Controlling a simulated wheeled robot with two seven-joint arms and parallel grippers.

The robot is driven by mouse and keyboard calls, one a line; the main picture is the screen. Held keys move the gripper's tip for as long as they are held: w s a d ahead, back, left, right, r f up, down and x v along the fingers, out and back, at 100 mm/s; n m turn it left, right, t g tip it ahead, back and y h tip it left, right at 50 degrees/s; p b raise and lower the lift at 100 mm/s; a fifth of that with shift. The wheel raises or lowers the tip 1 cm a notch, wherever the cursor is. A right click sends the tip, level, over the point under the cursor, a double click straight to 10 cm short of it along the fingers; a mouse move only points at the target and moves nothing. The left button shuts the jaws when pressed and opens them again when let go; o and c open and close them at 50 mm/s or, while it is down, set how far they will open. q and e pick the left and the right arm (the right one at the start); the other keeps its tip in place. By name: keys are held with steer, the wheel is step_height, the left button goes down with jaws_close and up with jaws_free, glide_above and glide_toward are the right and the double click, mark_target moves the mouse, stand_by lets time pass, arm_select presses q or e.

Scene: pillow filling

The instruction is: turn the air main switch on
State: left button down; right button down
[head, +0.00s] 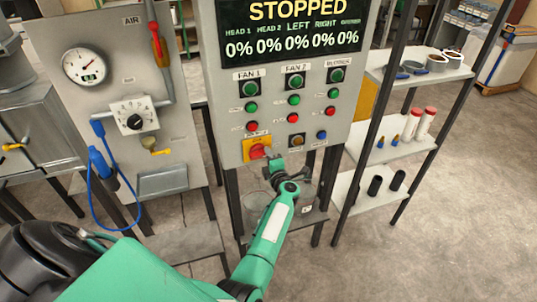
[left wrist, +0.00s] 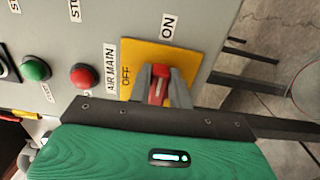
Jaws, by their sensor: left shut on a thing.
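The air main switch is a red handle on a yellow plate (head: 250,144) at the lower left of the grey control panel. In the left wrist view its yellow plate (left wrist: 185,57) shows with OFF on the plate and an ON label beyond its edge. My left gripper (left wrist: 161,84) is shut on the red handle (left wrist: 157,92), one finger on each side. In the head view my left arm reaches up to the panel, and its hand covers part of the switch. I cannot tell exactly which label the handle points at. My right gripper is not in view.
The panel's display (head: 292,34) reads STOPPED with all values 0%. Green and red buttons, such as the red button (left wrist: 84,76), sit close by. An air board (head: 120,90) with gauge and blue hose stands left. A shelf rack (head: 388,150) stands right.

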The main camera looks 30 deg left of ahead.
arm_select(q)
steer(key=shift+f, duration=0.1)
stand_by(0.4)
steer(key=c, duration=1.3)
jaws_free()
